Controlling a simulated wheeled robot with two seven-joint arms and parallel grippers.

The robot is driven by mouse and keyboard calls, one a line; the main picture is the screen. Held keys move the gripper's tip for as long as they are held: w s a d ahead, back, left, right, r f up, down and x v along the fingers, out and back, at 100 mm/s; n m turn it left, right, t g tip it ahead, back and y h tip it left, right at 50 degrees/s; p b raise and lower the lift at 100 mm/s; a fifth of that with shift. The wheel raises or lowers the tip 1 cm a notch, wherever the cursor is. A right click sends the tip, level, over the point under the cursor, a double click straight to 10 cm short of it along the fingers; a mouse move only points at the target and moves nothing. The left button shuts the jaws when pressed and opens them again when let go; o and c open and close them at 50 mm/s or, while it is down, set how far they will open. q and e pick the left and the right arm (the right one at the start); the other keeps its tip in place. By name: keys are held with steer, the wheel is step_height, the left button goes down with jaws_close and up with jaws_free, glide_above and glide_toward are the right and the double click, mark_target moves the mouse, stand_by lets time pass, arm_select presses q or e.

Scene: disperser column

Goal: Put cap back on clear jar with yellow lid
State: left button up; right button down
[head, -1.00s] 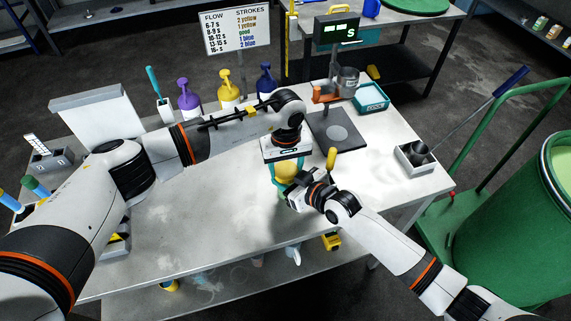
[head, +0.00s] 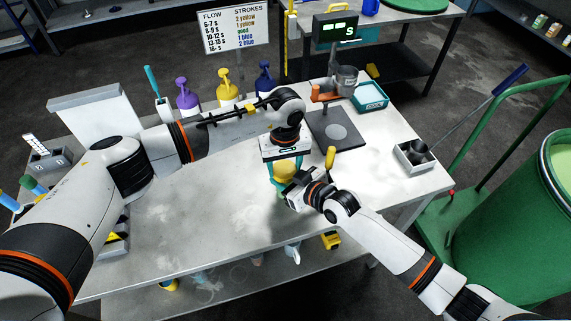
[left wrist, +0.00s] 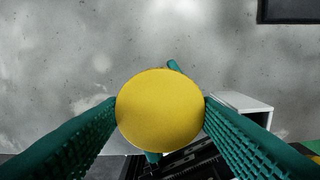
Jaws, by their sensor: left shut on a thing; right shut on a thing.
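The round yellow lid (left wrist: 160,110) is gripped between the green fingers of my left gripper (left wrist: 160,112) in the left wrist view. In the head view my left gripper (head: 285,170) points down above the table, with yellow (head: 285,171) showing between its fingers. My right gripper (head: 292,188) is shut beside and just below it, coming from the right. In the left wrist view, green fingertips of my right gripper show on either side under the lid. The clear jar cannot be made out; the lid and grippers hide that spot, so I cannot tell whether lid and jar touch.
A dark scale plate (head: 338,133) lies behind the grippers. A teal tray (head: 370,97) and a white box (head: 415,157) stand to the right. Purple (head: 188,95), yellow (head: 228,90) and blue (head: 265,80) pump bottles line the back. The table's front left (head: 200,230) is clear.

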arm_select(q)
steer(key=shift+r, duration=0.1)
stand_by(0.3)
steer(key=shift+r, duration=0.25)
stand_by(0.4)
steer(key=shift+a+f, duration=0.2)
steer(key=shift+f, duration=0.7)
stand_by(0.6)
steer(key=shift+d+r, duration=0.15)
steer(key=shift+r, duration=0.25)
steer(key=shift+r, duration=0.1)
steer(key=shift+d+r, duration=0.15)
steer(key=shift+r, duration=0.3)
stand_by(0.7)
steer(key=shift+f, duration=0.45)
